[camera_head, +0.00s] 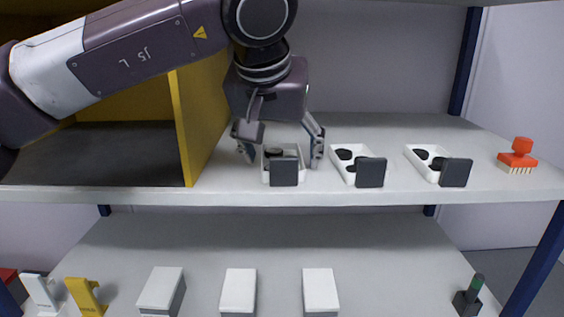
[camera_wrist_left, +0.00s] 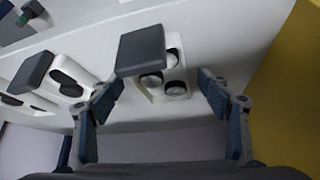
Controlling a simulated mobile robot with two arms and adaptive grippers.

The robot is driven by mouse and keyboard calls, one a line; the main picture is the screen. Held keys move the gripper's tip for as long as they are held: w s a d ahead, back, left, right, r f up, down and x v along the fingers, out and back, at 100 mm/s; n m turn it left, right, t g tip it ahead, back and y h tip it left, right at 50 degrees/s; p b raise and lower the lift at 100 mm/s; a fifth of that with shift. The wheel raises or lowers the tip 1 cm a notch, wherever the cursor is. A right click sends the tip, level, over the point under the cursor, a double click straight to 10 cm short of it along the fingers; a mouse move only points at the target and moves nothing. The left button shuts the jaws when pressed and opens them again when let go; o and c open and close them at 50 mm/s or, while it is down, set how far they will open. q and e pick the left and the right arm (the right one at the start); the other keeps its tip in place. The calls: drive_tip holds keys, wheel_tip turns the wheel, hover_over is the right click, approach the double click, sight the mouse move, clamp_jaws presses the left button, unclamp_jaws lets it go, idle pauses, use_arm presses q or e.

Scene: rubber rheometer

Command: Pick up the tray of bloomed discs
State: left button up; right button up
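A small white tray (camera_head: 266,172) with a dark grey tab at its front stands on the upper shelf, nearest the yellow divider. In the left wrist view this tray (camera_wrist_left: 188,72) holds several round discs (camera_wrist_left: 175,88) with pale, greyish faces. My left gripper (camera_head: 282,157) points down over it with its fingers spread. In the left wrist view the open fingers (camera_wrist_left: 160,82) stand on either side of the tray, with visible gaps. The arm and gripper hide part of the tray in the head view. My right gripper is not in view.
Two similar trays with black discs, a middle one (camera_head: 340,164) and a right one (camera_head: 417,161), stand to the right. A red brush (camera_head: 517,156) is farther right. The yellow divider (camera_head: 190,120) rises close on the left. Several white boxes (camera_head: 238,290) stand on the lower shelf.

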use_arm(q)
drive_tip(key=c, duration=1.2)
drive_tip(key=shift+o, duration=0.2)
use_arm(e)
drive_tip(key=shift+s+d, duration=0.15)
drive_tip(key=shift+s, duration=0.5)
use_arm(q)
drive_tip(key=shift+r, duration=0.1)
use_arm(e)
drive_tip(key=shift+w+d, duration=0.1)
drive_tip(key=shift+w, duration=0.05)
